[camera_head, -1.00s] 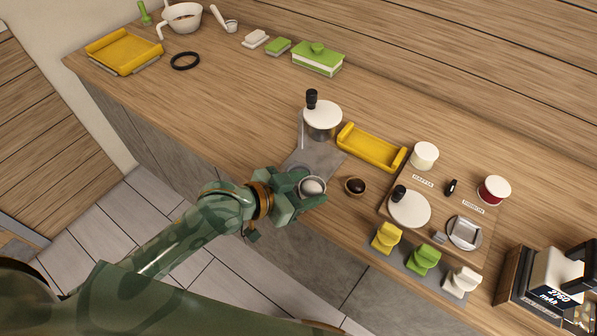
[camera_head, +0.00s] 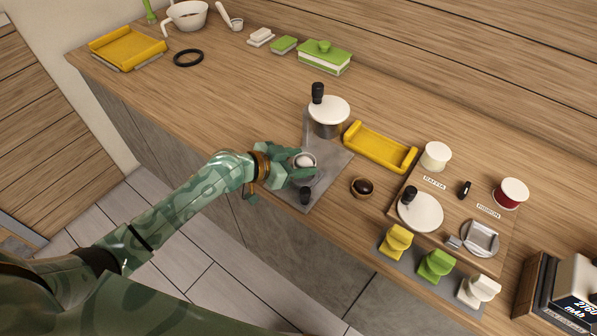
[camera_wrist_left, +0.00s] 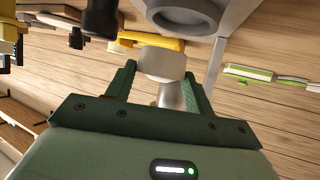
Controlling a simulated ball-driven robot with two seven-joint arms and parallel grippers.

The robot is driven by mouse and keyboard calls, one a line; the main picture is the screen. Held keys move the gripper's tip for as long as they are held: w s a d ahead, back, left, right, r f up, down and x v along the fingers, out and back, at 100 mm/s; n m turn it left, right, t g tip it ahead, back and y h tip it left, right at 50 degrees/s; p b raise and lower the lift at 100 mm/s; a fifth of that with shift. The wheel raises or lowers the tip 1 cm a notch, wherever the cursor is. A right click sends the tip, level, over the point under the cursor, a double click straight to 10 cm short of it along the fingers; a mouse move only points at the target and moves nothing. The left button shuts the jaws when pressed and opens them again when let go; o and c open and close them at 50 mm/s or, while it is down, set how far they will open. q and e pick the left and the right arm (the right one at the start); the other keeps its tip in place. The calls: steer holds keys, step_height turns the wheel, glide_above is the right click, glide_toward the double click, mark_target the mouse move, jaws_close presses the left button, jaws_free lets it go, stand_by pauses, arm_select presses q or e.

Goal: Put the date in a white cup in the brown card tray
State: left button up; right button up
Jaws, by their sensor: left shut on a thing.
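My left gripper (camera_head: 303,165) is shut on a white-topped piece with a grey metal stem (camera_wrist_left: 163,62), in front of a grey stand (camera_head: 330,165). I cannot tell exactly what this piece is. A small dark brown thing, perhaps the date (camera_head: 364,186), sits in a small round brown cup on the counter, right of the stand. I cannot make out a date in a white cup. No brown card tray shows clearly. My right gripper is not in view.
The stand has a white disc (camera_head: 328,108) with a black knob. A yellow tray (camera_head: 380,147) lies behind the brown cup. A wooden board (camera_head: 450,213) holds ribbon rolls and a disc. Yellow, green and white clips stand at the front edge. The counter's left middle is clear.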

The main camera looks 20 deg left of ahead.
mark_target(298, 166)
arm_select(q)
steer(key=f, duration=0.1)
steer(key=f+b, duration=0.1)
steer(key=w+f, duration=0.1)
steer(key=shift+w+a+f, duration=0.1)
steer(key=shift+a+f, duration=0.15)
steer(key=shift+a, duration=0.05)
steer(key=shift+f, duration=0.3)
steer(key=shift+f+b, duration=0.25)
steer(key=shift+b, duration=0.25)
steer(key=o, duration=1)
steer(key=shift+c, duration=0.2)
steer(key=shift+r, duration=0.1)
